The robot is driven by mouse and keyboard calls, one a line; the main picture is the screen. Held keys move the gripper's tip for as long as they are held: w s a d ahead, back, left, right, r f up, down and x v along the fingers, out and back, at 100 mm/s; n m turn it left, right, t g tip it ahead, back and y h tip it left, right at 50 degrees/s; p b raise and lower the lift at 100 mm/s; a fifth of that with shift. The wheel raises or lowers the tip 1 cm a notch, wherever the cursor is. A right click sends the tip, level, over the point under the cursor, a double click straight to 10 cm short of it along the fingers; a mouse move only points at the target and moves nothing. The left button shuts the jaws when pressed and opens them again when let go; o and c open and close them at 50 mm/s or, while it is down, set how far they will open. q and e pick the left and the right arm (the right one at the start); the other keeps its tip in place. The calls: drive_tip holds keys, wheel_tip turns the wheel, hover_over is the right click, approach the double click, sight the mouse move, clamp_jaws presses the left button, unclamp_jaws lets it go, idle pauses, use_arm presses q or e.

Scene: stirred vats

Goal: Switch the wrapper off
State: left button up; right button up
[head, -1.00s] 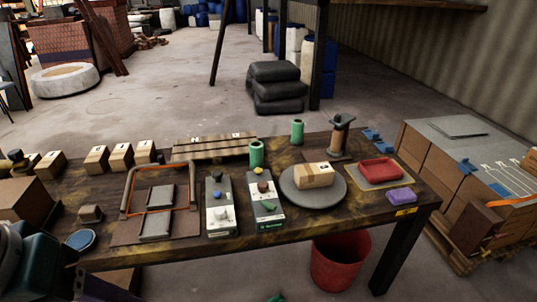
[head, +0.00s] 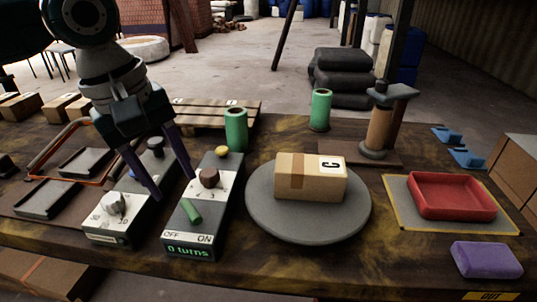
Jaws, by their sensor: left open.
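The wrapper's control box (head: 181,239) stands at the front middle of the table. Its face has a green switch lever (head: 192,212), a brown knob (head: 210,178), a yellow button (head: 222,152), the words OFF and ON, and a display (head: 188,250) reading 0 turns. The lever slants, its lower end toward ON. A taped carton (head: 311,178) lies on the round grey turntable (head: 303,225) to the right. My left gripper (head: 174,187) is open, its fingers pointing down above the box's left side, near the lever. Contact is not clear. My right gripper is out of view.
A second control box (head: 104,238) with a pale knob stands close on the left, partly behind my fingers. Green cylinders (head: 236,130) and a brown post (head: 379,130) stand behind. A red tray (head: 452,195) and a purple block (head: 486,260) lie at the right.

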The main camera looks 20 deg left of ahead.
sight(190, 209)
use_arm(q)
drive_tip(key=f, duration=0.2)
drive_tip(key=f+b, duration=0.1)
drive_tip(key=f, duration=0.1)
drive_tip(key=f+b, duration=0.1)
drive_tip(key=f, duration=0.1)
drive_tip(key=shift+w+d+f, duration=0.2)
drive_tip(key=shift+w+d, duration=0.1)
drive_tip(key=shift+w, duration=0.1)
drive_tip(key=shift+w+d+f, duration=0.1)
drive_tip(key=shift+w+f, duration=0.05)
drive_tip(key=shift+f, duration=0.35)
clamp_jaws()
